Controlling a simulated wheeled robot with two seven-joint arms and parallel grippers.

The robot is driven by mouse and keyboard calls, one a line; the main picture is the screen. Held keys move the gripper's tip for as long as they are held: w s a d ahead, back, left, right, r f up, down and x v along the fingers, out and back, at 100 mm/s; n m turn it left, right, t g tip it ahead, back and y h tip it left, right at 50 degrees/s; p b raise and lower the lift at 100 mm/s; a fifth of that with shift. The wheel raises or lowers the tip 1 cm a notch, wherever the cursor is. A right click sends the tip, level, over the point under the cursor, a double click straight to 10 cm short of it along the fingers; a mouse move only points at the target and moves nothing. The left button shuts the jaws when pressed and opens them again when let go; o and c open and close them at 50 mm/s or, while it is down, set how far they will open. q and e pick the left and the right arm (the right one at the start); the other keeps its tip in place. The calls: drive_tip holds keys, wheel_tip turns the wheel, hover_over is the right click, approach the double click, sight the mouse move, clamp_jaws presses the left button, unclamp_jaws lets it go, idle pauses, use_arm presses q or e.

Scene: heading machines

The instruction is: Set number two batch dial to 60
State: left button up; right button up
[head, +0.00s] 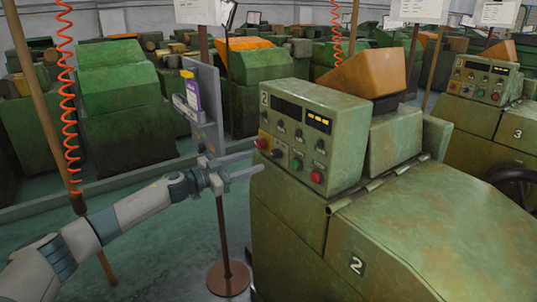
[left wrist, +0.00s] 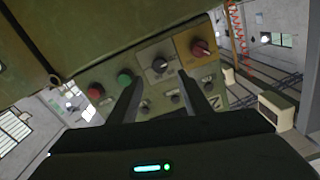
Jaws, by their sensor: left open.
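The number two machine (head: 356,264) stands at the right of centre in the head view, with a sloped control panel (head: 284,143). The panel's lower row has a red knob (head: 261,144), a black dial (head: 277,153), a green button (head: 297,164) and a red button (head: 316,177). Labels and dial setting are too small to read. My left gripper (head: 256,164) is open and empty, just in front of the panel's lower left. In the left wrist view the panel is turned over, and the black dial (left wrist: 160,65) appears between the fingertips, apparently untouched. My right gripper is out of view.
A grey post-mounted board (head: 207,105) stands close behind my left arm. Machine number three (head: 480,110) is at the right. An orange hopper (head: 365,72) sits behind the panel. The floor left of machine two is open around the post's round base (head: 229,279).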

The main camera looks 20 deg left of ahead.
sight(273, 155)
use_arm(q)
drive_tip(key=p+x, duration=0.1)
drive_tip(key=x, duration=0.6)
drive_tip(key=shift+w+d, duration=0.2)
drive_tip(key=shift+w, duration=0.05)
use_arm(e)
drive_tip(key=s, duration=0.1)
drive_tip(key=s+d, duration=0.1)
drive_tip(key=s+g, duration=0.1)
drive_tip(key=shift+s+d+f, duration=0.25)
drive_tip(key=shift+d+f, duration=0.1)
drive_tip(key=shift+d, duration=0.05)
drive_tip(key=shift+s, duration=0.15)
use_arm(q)
drive_tip(key=c, duration=1)
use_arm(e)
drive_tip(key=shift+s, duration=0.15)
